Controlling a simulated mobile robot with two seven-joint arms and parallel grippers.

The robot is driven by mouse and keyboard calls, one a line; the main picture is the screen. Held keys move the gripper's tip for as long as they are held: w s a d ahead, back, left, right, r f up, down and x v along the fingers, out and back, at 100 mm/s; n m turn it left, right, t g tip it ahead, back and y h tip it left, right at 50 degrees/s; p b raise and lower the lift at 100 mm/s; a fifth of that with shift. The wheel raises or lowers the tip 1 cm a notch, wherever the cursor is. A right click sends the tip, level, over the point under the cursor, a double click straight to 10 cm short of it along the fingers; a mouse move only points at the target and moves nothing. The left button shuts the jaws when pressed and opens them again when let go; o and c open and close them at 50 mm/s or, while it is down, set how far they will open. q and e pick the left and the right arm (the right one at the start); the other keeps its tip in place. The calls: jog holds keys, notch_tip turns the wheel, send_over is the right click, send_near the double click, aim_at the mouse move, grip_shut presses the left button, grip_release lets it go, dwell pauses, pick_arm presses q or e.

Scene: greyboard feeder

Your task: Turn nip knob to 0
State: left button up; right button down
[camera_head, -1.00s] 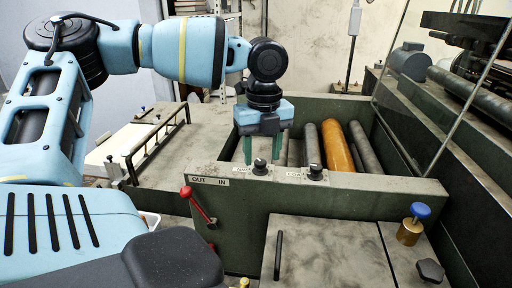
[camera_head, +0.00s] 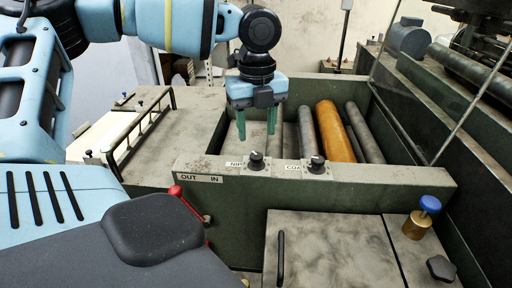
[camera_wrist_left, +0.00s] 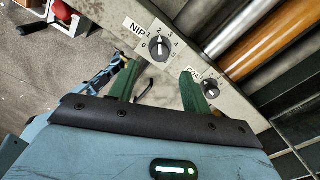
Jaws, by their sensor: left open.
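The NIP knob (camera_head: 256,160) is a small black knob on top of the green machine's front wall. In the left wrist view the NIP knob (camera_wrist_left: 160,47) has a number scale around it, and its white mark seems to point near 2. My left gripper (camera_head: 257,136) is open, with two green fingers pointing down just behind and above the knob, apart from it. In the left wrist view the fingers (camera_wrist_left: 158,76) are spread and nothing is between them. My right gripper is not in view.
A second, similar knob (camera_head: 316,164) stands right of the NIP knob. Behind the wall lie grey rollers and an orange roller (camera_head: 339,132). A red-handled lever (camera_head: 176,192) is at the front left, and a blue-topped brass knob (camera_head: 428,205) at the right.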

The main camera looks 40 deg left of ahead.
aim_at(257, 155)
pick_arm(q)
jog(key=shift+f, duration=3.15)
jog(key=c, duration=1)
